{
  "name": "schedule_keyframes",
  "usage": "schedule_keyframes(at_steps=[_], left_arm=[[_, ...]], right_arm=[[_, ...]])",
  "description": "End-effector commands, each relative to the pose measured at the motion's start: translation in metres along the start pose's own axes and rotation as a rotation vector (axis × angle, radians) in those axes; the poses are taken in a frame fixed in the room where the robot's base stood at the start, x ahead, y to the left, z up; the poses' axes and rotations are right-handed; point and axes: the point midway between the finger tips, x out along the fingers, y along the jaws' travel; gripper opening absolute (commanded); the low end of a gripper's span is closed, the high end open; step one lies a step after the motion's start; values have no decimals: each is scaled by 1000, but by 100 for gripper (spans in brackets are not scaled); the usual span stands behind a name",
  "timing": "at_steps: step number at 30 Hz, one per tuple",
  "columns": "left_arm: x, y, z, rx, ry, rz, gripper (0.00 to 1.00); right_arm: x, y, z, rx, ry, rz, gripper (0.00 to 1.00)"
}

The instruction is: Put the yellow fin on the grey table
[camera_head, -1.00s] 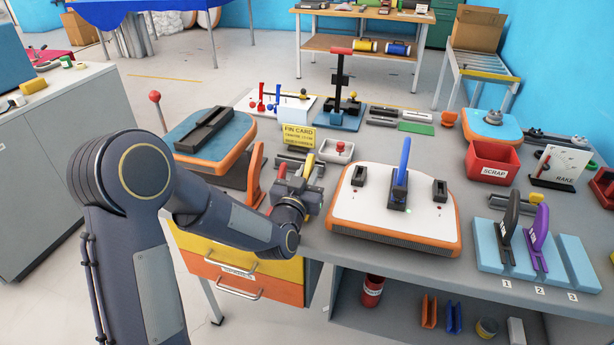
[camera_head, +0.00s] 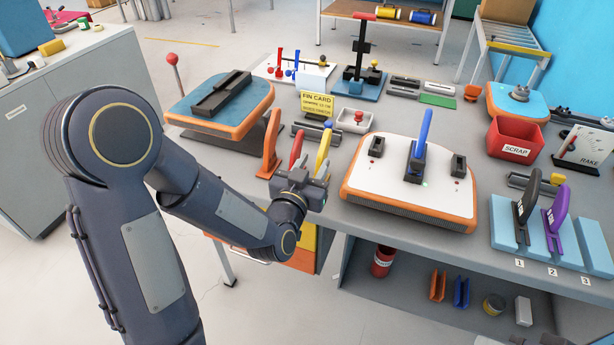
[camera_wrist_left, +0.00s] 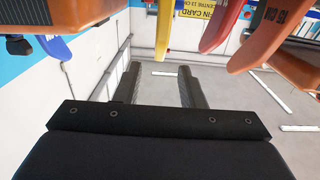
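The yellow fin (camera_head: 323,150) stands upright near the front left of the grey workbench (camera_head: 345,222), beside a red fin (camera_head: 296,146) and an orange fin (camera_head: 270,157). My left gripper (camera_head: 306,174) is just in front of the red and yellow fins, and its body hides their lower parts. In the left wrist view the yellow fin (camera_wrist_left: 220,22) and red fin (camera_wrist_left: 165,28) show at the top, beyond the fingers. The left fingers (camera_wrist_left: 158,86) are apart with nothing between them. My right gripper is not in view.
A white board with an orange rim (camera_head: 385,190) holds a blue fin right of the gripper. A yellow card (camera_head: 317,103) stands behind the fins. A blue rack (camera_head: 560,240) and a red scrap bin (camera_head: 514,140) are at right. A grey cabinet (camera_head: 85,130) stands far left.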

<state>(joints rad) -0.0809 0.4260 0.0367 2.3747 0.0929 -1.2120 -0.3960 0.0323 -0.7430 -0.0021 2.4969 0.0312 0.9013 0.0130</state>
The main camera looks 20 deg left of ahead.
Motion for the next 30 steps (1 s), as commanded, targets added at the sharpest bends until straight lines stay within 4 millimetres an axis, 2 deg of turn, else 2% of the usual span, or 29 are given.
schedule_keyframes(at_steps=[3,6,14,20,23,26,30], left_arm=[[-20,0,-1,0,4,0,36],[-30,0,-2,0,4,0,36],[-37,-1,-4,-7,-8,5,36],[-50,-10,-7,-86,-178,61,36],[-72,-15,-6,-148,-325,97,36],[-104,-19,-3,-207,-480,125,36],[-161,-23,4,-284,-699,144,36]], right_arm=[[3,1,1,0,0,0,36],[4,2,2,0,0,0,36],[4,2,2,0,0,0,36],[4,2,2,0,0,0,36],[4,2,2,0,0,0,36],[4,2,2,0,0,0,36],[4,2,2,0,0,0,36]])
